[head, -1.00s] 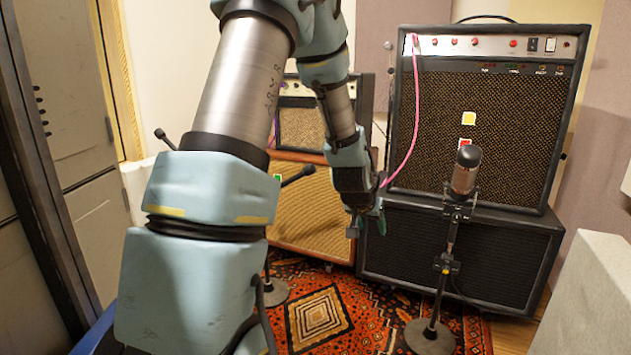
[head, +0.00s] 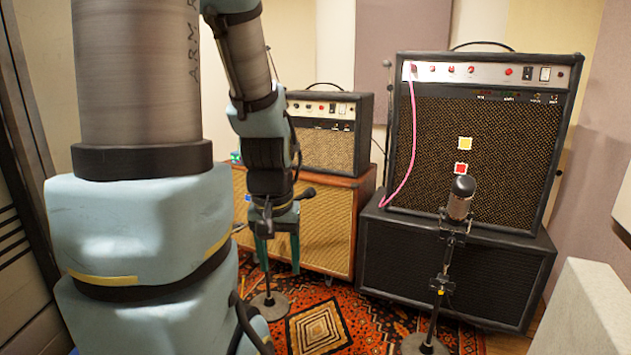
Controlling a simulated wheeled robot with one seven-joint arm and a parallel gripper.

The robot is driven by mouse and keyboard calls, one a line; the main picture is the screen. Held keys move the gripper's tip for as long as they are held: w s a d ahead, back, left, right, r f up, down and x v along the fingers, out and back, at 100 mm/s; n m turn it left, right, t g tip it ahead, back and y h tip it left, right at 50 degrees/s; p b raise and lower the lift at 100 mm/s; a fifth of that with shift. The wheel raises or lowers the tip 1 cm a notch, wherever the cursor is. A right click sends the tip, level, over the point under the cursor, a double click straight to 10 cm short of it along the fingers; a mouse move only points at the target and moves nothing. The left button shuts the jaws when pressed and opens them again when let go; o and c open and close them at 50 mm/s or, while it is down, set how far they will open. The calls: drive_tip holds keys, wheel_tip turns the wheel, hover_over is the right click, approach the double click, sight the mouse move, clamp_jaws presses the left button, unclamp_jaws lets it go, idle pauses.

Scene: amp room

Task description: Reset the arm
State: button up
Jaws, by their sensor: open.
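My gripper (head: 277,250) hangs at the end of my arm, left of the picture's middle, with its fingers pointing down. It is open, and I see nothing between its fingers. It shows in front of the lower part of the tan-fronted speaker cabinet (head: 323,232), above the patterned rug (head: 350,325). My arm's large near links fill the left of the view and hide what is behind them.
A large amp (head: 485,135) with a pink cable (head: 409,140) stands on a black cabinet (head: 455,265). A microphone on a stand (head: 440,285) is in front of it. A smaller amp (head: 318,145) sits on the tan cabinet. A pale block (head: 590,310) is at the lower right.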

wheel_tip(320, 180, up, 11)
drive_tip(key=p, duration=0.9)
drive_tip(key=shift+r, duration=0.15)
idle(2.0)
